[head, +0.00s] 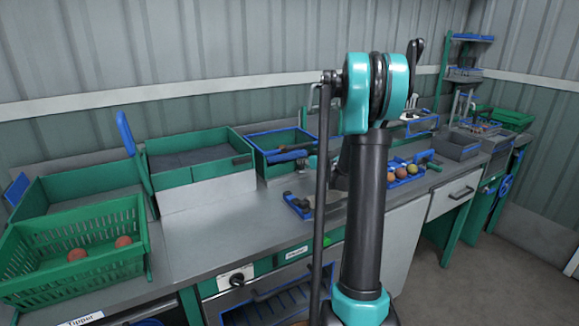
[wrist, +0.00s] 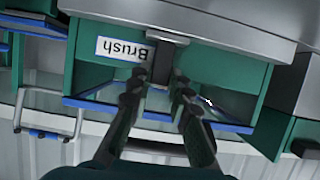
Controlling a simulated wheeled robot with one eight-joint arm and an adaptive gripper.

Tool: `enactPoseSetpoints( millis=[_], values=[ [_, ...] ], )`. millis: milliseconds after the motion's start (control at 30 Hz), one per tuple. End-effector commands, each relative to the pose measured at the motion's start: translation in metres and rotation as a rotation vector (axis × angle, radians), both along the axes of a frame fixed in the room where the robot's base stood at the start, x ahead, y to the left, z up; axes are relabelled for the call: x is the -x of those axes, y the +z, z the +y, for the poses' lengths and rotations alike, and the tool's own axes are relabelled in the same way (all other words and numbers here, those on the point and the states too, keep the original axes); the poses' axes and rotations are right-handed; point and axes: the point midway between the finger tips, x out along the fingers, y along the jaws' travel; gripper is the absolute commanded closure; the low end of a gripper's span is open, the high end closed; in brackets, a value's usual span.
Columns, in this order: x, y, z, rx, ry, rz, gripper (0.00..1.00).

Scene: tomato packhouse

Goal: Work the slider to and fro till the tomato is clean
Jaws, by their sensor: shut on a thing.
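In the wrist view, a green unit with a white "Brush" label (wrist: 124,48) fills the upper middle, with the lettering upside down. A dark upright block, which looks like the slider handle (wrist: 163,62), stands beside the label. My gripper (wrist: 160,84) reaches up to it from below, its two dark fingers on either side, shut on it. The tomato at the brush cannot be made out in the wrist view. In the head view my own arm hides the gripper and whatever it holds.
A green slatted crate (head: 70,281) with two red tomatoes (head: 123,241) stands at the front left. Several round fruits lie in a blue tray (head: 425,172) right of my arm. A green box with a blue rim (head: 262,157) stands behind. Bare bench (head: 215,235) lies between.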

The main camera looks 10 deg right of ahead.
Motion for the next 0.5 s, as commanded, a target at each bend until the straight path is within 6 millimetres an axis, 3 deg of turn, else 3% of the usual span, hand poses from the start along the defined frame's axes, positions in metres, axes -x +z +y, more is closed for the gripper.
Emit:
enactPoseSetpoints(
  millis=[33, 200, 500],
  values=[
    [-0.004, 0.0, -0.014, -0.001, -0.005, 0.0, 1.0],
    [-0.012, 0.0, -0.039, -0.001, -0.003, 0.0, 1.0],
    [-0.017, 0.0, -0.053, 0.0, -0.001, 0.0, 1.0]
  ],
)
